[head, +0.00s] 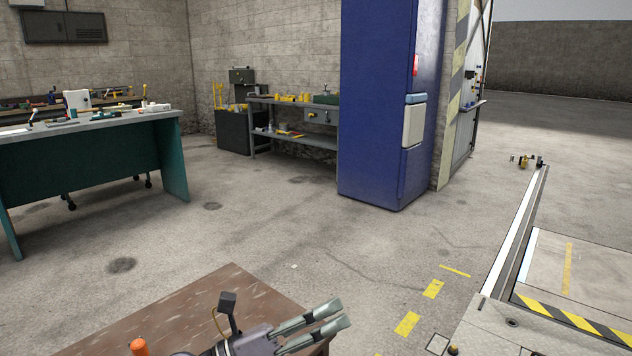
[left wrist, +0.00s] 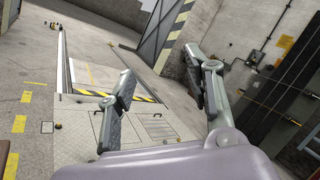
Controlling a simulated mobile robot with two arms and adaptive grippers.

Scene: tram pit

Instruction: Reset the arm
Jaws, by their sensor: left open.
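My left gripper (head: 328,314) comes in at the bottom of the head view, over the right part of a brown worn tabletop. Its two grey fingers point to the right and hold nothing. In the left wrist view my left gripper (left wrist: 160,92) shows its two fingers wide apart, with only floor and pit cover between them. My right gripper is in neither view.
The brown tabletop (head: 170,308) bears an orange-topped object (head: 139,346). A blue cabinet (head: 385,100) stands beyond open floor. A green workbench (head: 90,160) is at left, a shelf table (head: 295,125) at the back. A rail (head: 518,230) and striped pit edge (head: 575,320) are at right.

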